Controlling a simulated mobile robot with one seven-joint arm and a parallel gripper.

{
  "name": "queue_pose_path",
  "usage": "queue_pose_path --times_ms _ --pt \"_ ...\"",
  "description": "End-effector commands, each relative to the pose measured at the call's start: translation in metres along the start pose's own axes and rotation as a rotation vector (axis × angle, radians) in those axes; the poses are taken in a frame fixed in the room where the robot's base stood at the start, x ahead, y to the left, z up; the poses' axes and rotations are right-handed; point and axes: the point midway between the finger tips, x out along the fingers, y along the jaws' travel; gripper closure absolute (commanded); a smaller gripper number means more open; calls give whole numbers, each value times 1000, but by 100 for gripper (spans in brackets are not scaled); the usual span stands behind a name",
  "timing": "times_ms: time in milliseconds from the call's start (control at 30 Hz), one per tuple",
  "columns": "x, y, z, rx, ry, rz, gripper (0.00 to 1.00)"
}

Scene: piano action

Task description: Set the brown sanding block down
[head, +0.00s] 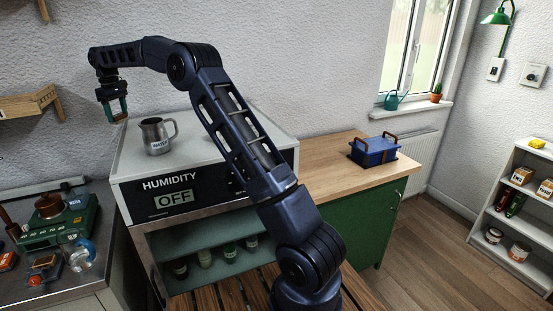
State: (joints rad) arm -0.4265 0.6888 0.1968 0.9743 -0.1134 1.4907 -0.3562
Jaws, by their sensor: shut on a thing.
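My gripper (115,109) hangs down from the raised arm at the upper left in the head view. It is shut on a small brown block (119,118), which I take as the brown sanding block. Only a thin strip of the block shows between the teal-edged fingertips. The gripper appears in the air, to the left of the metal pitcher and near the left end of the white cabinet top. I cannot tell its exact height over the surfaces.
A blue basket (374,151) sits on the wooden counter (335,174). A green scale (66,226) and a glass jar (83,256) crowd the left bench. A wooden shelf (22,105) juts from the left wall.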

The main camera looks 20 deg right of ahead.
Motion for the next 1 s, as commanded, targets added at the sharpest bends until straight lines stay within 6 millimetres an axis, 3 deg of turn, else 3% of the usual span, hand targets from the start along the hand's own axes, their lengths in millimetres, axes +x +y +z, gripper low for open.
queue_pose_path --times_ms 100,500,767,1000 --pt "-2 48 29 57 1 0 59" --pt "-4 186 138 235 4 1 59" --pt "-4 262 222 351 6 2 59" --pt "-5 320 309 460 6 2 59"
